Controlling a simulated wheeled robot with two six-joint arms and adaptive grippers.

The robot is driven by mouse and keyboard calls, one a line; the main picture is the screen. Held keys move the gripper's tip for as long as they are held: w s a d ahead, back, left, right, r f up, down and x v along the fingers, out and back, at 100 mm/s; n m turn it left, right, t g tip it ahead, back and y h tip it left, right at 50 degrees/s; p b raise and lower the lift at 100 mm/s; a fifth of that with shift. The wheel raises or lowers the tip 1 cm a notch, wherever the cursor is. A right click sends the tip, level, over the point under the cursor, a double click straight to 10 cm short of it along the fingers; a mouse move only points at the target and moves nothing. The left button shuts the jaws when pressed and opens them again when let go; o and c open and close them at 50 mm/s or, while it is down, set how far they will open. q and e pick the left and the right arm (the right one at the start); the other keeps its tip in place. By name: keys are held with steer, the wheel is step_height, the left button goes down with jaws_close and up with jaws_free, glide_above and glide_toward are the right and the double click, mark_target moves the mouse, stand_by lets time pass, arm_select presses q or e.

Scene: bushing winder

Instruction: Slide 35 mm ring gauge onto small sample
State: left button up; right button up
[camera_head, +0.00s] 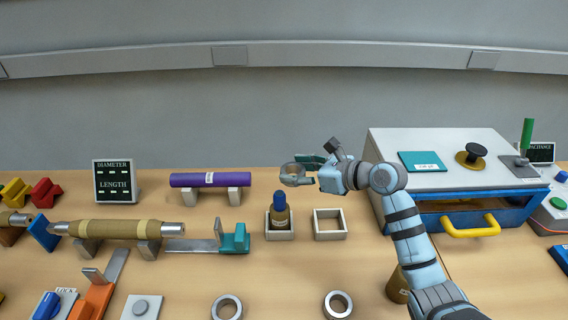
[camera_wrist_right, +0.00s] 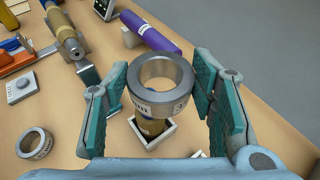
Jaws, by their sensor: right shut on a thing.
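My right gripper (camera_head: 306,171) is shut on a grey metal ring gauge (camera_head: 292,182), holding it in the air. In the right wrist view the ring gauge (camera_wrist_right: 150,101) sits between the teal finger pads, its opening facing up; its label is too small to read. A small brown sample with a blue top (camera_head: 280,215) stands upright in a square holder (camera_head: 279,236). The ring is above the sample and slightly to its right in the head view, apart from it. In the wrist view the sample (camera_wrist_right: 151,127) is partly hidden behind the ring. My left gripper is not in view.
An empty square holder (camera_head: 329,236) stands right of the sample. Two more rings (camera_head: 227,307) (camera_head: 338,304) lie at the front. A purple roll (camera_head: 210,180) on supports and a long brown winding (camera_head: 120,229) are left. A machine with a blue drawer (camera_head: 520,208) stands right.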

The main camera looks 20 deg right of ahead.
mark_target(284, 171)
steer(key=a, duration=0.1)
steer(key=w+a, duration=0.1)
steer(key=a, duration=0.1)
steer(key=shift+w+a+r+n, duration=0.1)
steer(key=shift+w+r+n, duration=0.1)
steer(key=shift+w+n, duration=0.15)
steer(key=shift+s+a+r, duration=0.1)
steer(key=shift+s+r+y, duration=0.1)
steer(key=shift+s+y, duration=0.15)
steer(key=shift+y, duration=0.05)
steer(key=shift+w+f, duration=0.1)
steer(key=shift+f, duration=0.1)
step_height(284, 171, down, 4)
steer(key=b, duration=0.3)
steer(key=shift+r, duration=0.1)
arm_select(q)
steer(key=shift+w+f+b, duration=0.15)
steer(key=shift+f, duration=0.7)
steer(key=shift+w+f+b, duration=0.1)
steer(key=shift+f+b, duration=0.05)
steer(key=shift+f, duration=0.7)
arm_select(e)
steer(key=shift+f, duration=0.4)
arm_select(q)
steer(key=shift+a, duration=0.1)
arm_select(e)
steer(key=shift+f, duration=0.1)
